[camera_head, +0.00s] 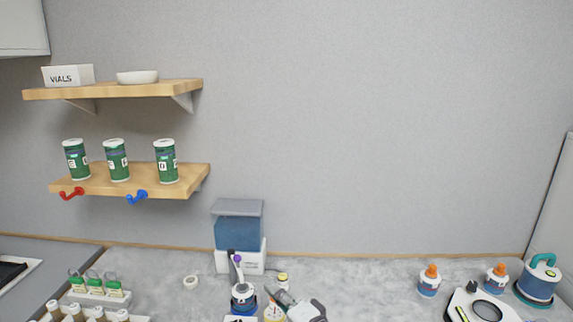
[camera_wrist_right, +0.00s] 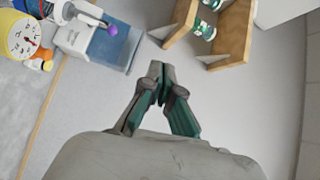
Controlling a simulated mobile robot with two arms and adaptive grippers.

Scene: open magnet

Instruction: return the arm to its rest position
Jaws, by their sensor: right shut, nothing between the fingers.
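My right gripper (camera_head: 285,297) shows low in the middle of the head view, over the counter near the blue and white dispenser. In the right wrist view the right gripper (camera_wrist_right: 158,78) has its fingertips together with nothing between them. Its tips point toward the grey wall, and no object touches them there. My left gripper is in neither view.
The dispenser (camera_head: 238,232) stands at the back of the marble counter (camera_head: 360,285). A purple-tipped device (camera_head: 243,298) stands before it. Wooden shelves (camera_head: 130,181) hold green canisters (camera_head: 117,160). Orange-capped bottles (camera_head: 429,281) and a teal-handled device (camera_head: 540,280) stand at right. The counter's middle right is clear.

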